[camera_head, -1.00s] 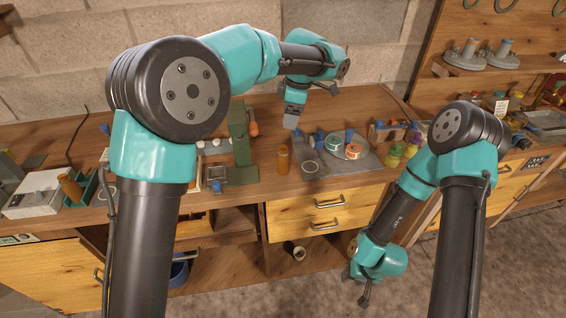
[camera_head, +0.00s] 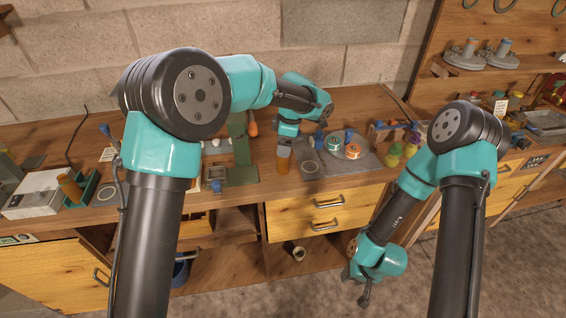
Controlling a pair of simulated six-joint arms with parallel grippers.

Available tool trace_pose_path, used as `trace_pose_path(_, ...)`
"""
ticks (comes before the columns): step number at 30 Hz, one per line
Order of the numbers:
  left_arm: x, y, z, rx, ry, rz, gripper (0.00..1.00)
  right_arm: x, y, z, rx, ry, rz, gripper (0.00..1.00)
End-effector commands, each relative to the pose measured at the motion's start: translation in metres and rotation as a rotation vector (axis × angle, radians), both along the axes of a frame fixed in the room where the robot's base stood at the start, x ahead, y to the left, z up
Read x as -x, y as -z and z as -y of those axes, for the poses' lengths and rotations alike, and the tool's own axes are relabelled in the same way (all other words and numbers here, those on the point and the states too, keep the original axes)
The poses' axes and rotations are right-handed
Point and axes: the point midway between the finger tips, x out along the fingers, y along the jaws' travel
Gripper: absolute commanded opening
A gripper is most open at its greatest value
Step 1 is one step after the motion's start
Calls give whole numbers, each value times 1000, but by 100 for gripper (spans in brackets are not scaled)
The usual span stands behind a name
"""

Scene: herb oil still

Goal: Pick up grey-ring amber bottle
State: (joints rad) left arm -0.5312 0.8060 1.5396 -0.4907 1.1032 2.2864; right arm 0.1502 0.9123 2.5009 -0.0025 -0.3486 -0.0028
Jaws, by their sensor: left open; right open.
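An amber bottle (camera_head: 283,167) stands upright on the bench near its front edge. My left gripper (camera_head: 284,152) is open and points down right at the top of this bottle, hiding its upper part. I cannot tell whether the fingers are around the bottle or just above it. Another amber bottle (camera_head: 70,187) stands at the left by a green tray. No grey ring can be made out on either bottle. My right gripper (camera_head: 364,296) is open and empty, hanging low in front of the drawers.
A grey mat (camera_head: 338,173) right of the bottle holds a grey ring (camera_head: 310,167) and round orange and green pieces. A green press-like stand (camera_head: 240,160) rises close on the left. Several small jars (camera_head: 393,158) stand further right. Drawers (camera_head: 325,208) lie below the bench edge.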

Motion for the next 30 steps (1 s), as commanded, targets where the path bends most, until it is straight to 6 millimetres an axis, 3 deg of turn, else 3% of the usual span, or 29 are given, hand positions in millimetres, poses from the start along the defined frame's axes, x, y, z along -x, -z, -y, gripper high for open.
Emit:
trace_pose_path(5, -2, 8, -2, -1, 0, -2, 76, 0, 0, 0, 0, 0, 0, 43)
trace_pose_path(15, -8, 48, -9, -2, 0, -2, 76, 0, 0, 0, 0, 0, 0, 43)
trace_pose_path(30, -8, 51, -9, 0, 0, 0, 76, 0, 0, 0, 0, 0, 0, 43)
